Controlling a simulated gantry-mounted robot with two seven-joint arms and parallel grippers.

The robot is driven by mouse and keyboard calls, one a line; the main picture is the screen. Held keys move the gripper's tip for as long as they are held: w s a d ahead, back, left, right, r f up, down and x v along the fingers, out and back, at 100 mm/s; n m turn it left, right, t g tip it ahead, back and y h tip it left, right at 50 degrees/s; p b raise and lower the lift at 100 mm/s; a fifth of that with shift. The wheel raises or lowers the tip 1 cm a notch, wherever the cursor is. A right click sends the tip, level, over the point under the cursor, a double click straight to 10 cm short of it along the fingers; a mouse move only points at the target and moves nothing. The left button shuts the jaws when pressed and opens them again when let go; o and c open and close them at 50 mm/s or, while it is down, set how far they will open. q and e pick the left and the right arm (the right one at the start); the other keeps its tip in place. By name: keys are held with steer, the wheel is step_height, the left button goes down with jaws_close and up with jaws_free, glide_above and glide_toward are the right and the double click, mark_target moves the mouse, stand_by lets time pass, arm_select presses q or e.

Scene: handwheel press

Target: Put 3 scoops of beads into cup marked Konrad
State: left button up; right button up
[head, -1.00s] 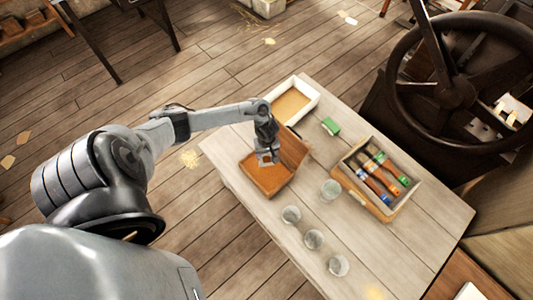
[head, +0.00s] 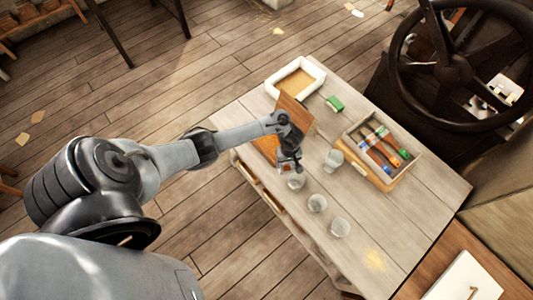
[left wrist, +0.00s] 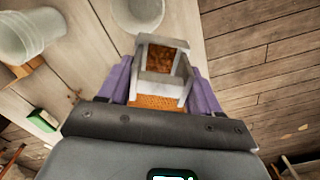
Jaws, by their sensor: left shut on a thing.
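My left gripper (head: 289,168) is shut on a small grey scoop (left wrist: 163,62), held between its purple fingers. Brown-orange beads (left wrist: 162,60) lie in the scoop. In the head view the gripper is at the near right edge of the open wooden box (head: 265,147), close to the nearest cup (head: 297,182). Two more clear cups, a middle one (head: 317,203) and a lower right one (head: 339,227), stand in a row. In the left wrist view a cup (left wrist: 138,14) is just ahead of the scoop. I cannot read any name on the cups. My right gripper is not in view.
A larger clear vessel (head: 332,160) stands right of the gripper. Behind are a white-rimmed tray (head: 317,70), a green block (head: 334,103) and a wooden box of coloured tools (head: 400,165). The table's right front (head: 395,225) is mostly clear.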

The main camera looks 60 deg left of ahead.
arm_select(q)
steer(key=w+d+r, duration=0.3)
steer(key=w+d, duration=0.2)
steer(key=d, duration=0.2)
steer(key=s+a+f+t+h+b, duration=0.1)
steer(key=s+f+t+h+b, duration=0.2)
steer(key=t+b, duration=0.4)
steer(key=s+b, duration=0.1)
steer(key=b, duration=0.4)
steer(key=shift+s+a+f, duration=0.2)
steer(key=shift+s+a, duration=0.15)
steer(key=shift+a, duration=0.05)
